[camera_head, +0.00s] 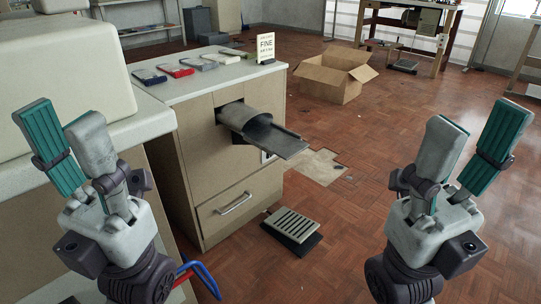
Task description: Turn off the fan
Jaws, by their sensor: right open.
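No fan that I can make out shows in the head view. A cabinet (205,150) stands ahead, with a grey metal chute (250,128) sticking out of its front. A small white plate (267,157) is on the cabinet beside the chute; I cannot tell whether it is a switch. A slatted pedal-like box (291,226) lies on the floor in front. My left gripper (62,113) is open and empty at the left, in front of the cabinet. My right gripper (478,118) is open and empty at the right, over open floor. Neither touches anything.
Several small flat boxes (191,66) and a sign reading FINE (266,47) are on the cabinet top. A drawer (238,204) is shut below. An open cardboard box (330,79) sits on the floor behind.

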